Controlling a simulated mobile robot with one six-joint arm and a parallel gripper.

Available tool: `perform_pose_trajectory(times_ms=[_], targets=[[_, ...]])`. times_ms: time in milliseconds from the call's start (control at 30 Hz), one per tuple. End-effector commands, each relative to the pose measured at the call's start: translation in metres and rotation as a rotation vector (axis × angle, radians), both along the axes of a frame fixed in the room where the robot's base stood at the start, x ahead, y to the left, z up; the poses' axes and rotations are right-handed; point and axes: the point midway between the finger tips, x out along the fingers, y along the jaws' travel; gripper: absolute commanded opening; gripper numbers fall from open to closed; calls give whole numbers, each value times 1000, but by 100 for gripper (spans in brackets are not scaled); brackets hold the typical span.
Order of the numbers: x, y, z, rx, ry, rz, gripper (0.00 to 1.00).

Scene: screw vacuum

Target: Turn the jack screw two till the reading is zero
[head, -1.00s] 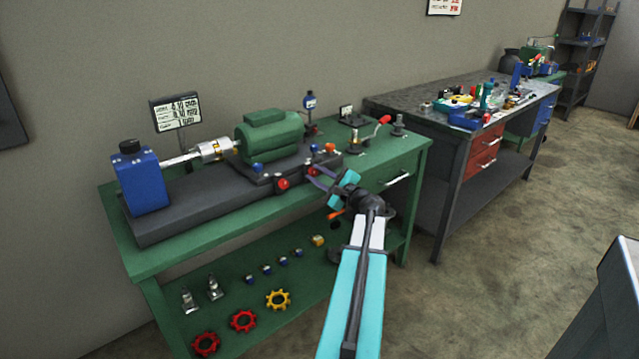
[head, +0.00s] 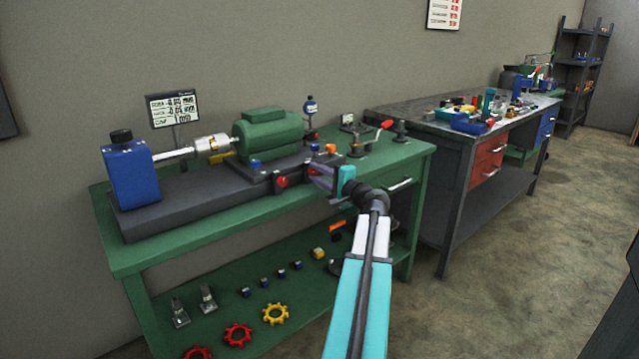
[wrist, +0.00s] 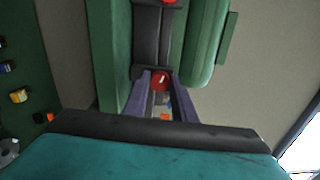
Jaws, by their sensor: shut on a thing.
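Two red-headed jack screws stand on the front of the grey base under the green motor (head: 270,135). The left one (head: 281,181) is free. My gripper (head: 316,173) is at the right one, whose head is mostly hidden by the fingers in the head view. In the wrist view my gripper (wrist: 160,84) is shut on this red screw head (wrist: 160,78), which has a white mark, with a purple finger on each side. The display (head: 174,108) behind the shaft has rows of small figures; the upper two seem to be small negative values, though blurred.
A blue unit (head: 130,175) joins the motor through a silver coupling (head: 212,147). An orange-topped block (head: 330,150) and a tool with a red handle (head: 385,126) sit right of the motor. The lower shelf (head: 225,300) holds loose parts. A cluttered grey workbench (head: 420,112) stands right.

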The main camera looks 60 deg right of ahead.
Motion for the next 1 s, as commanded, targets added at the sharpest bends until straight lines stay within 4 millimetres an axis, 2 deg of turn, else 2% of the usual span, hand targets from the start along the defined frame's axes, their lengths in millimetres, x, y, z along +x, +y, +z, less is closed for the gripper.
perform_pose_trajectory(times_ms=[33, 1000], targets=[[-2, -1, -6, -34, 12, -4, 2], [-3, -2, -7, -703, 241, -2, 2]])
